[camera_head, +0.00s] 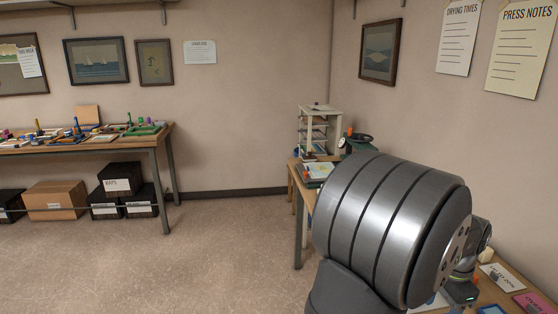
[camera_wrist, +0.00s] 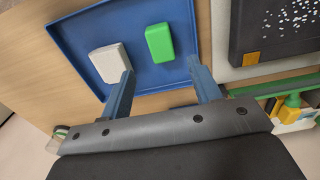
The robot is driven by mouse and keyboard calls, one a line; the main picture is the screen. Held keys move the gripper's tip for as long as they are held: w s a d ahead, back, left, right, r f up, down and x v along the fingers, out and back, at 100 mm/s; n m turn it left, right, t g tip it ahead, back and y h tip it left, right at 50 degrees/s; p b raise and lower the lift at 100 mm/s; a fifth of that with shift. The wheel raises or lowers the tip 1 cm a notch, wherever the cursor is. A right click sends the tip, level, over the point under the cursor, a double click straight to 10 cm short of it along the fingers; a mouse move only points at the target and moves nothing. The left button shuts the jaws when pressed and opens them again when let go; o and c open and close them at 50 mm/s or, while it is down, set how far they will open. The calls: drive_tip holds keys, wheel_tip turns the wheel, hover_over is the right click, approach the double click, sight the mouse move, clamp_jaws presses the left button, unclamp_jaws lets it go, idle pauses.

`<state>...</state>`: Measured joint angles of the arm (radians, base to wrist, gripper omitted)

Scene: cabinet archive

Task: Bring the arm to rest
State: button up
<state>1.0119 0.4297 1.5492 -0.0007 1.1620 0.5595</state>
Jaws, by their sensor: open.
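My gripper (camera_wrist: 162,78) is open in the wrist view, its two blue-grey fingers spread apart with nothing held between them. Beyond the fingers is a blue tray (camera_wrist: 85,35) on a wooden surface. A white block (camera_wrist: 110,63) and a green block (camera_wrist: 159,42) lie apart in the tray. The left fingertip overlaps the white block in the picture; I cannot tell whether they touch. In the head view my large grey arm link fills the lower right and hides much of the right-hand bench. The fingertips cannot be made out there.
The right bench (camera_head: 507,291) carries labelled cards (camera_head: 501,277) and a small white shelf (camera_head: 318,128) at its far end. A cluttered table (camera_head: 90,147) stands at the left, with boxes (camera_head: 56,200) below. The floor (camera_head: 220,250) between is clear. A dark-framed tray (camera_wrist: 275,35) lies right of the blue tray.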

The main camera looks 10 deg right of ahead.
wheel_tip(320, 180, down, 10)
drive_tip(key=shift+f, duration=0.25)
wheel_tip(320, 180, up, 5)
drive_tip(key=shift+f, duration=0.2)
drive_tip(key=s+r, duration=0.7)
drive_tip(key=s, duration=0.5)
drive_tip(key=w+d+n, duration=0.2)
drive_tip(key=w+d, duration=0.1)
drive_tip(key=w, duration=0.7)
drive_tip(key=w+d+n, duration=0.2)
drive_tip(key=w+n, duration=0.1)
drive_tip(key=w, duration=0.7)
drive_tip(key=w+a+n, duration=0.2)
drive_tip(key=w, duration=0.7)
drive_tip(key=w+a+n, duration=0.2)
drive_tip(key=w+a, duration=0.1)
drive_tip(key=w, duration=0.7)
drive_tip(key=shift+w+f, duration=0.25)
drive_tip(key=shift+f, duration=0.1)
